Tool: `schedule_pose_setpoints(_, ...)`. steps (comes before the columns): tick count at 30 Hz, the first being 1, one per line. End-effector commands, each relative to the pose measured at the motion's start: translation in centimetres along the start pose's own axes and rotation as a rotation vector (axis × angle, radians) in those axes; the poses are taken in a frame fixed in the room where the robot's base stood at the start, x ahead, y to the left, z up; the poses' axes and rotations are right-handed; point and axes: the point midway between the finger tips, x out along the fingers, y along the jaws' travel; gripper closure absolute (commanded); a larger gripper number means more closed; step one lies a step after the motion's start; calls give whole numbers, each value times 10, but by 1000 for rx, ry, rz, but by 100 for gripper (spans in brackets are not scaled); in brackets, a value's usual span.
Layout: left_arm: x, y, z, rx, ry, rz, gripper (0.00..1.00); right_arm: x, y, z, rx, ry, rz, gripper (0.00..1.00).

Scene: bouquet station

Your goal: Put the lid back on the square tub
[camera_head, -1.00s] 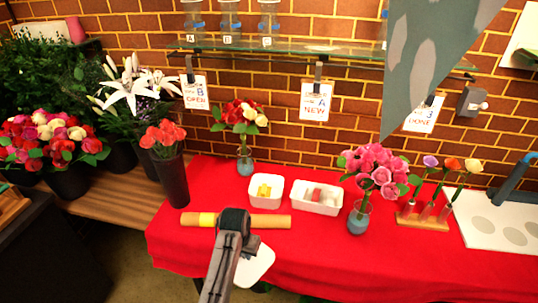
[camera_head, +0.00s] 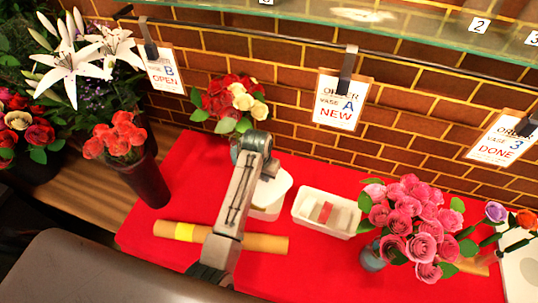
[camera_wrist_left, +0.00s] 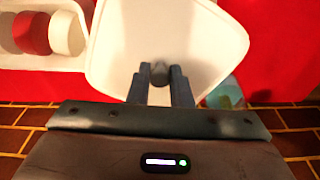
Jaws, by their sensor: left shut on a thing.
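The white square lid (camera_wrist_left: 165,30) fills the middle of the left wrist view. My left gripper (camera_wrist_left: 160,82) is shut on the lid's small grey knob. In the head view the lid (camera_head: 276,184) is over the white square tub (camera_head: 264,212), beside the far end of my left arm. The lid hides the tub's inside. I cannot tell whether the lid touches the rim all round or is slightly above it. My left fingertips are hidden behind the arm in the head view. My right gripper is not in view.
A white rectangular tub (camera_head: 327,213) with a red and white content stands close on the right. A cardboard tube (camera_head: 266,243) lies in front. A vase of pink roses (camera_head: 412,222) stands farther right, and a red and cream bouquet (camera_head: 231,103) behind. Red cloth between them is bare.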

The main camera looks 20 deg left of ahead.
Motion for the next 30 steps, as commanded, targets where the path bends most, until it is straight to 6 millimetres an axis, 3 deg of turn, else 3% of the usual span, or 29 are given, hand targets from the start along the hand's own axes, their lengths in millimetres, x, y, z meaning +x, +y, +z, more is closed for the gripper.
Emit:
schedule_pose_setpoints(12, 25, 0, 4, 0, -3, 0, 100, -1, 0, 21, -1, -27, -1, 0)
schedule_pose_setpoints(21, 54, 0, 8, 0, -1, 0, 100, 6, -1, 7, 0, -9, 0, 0)
schedule_pose_setpoints(30, 63, 0, 10, 0, -1, 0, 100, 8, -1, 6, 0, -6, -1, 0)
